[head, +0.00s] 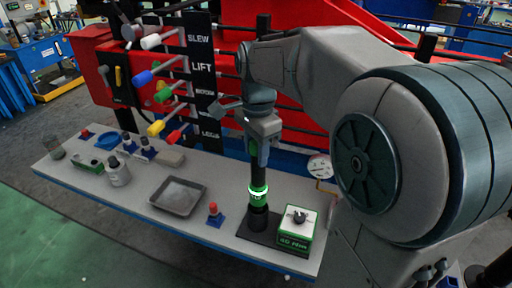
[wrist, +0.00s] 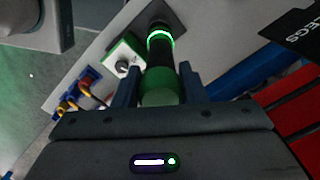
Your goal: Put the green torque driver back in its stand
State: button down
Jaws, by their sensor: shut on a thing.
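The green torque driver (head: 258,175) is a dark upright shaft with green bands and a glowing green ring. My gripper (head: 264,150) is shut on its upper part. In the wrist view the driver (wrist: 161,62) runs between the two fingers of my gripper (wrist: 157,86), its green end nearest the camera. The stand (head: 258,218) is a black cup on a dark base plate on the bench. The driver's lower end lines up with the cup and meets it in the picture; I cannot tell how deep it sits. The fingers hide part of the shaft.
A green and white box with a dial (head: 297,228) stands close right of the stand. A round gauge (head: 320,167) is behind it. A grey tray (head: 178,196) and a red-topped blue piece (head: 214,214) are to the left. Coloured levers (head: 165,95) rise behind the bench.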

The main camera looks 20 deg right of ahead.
aim_at(256, 166)
jog(key=shift+f+b, duration=1.7)
jog(key=shift+f, duration=0.95)
jog(key=c, duration=0.8)
grip_release()
jog(key=shift+f, duration=0.15)
notch_tip(256, 166, up, 5)
jog(key=p, duration=0.4)
jog(key=shift+p, duration=0.3)
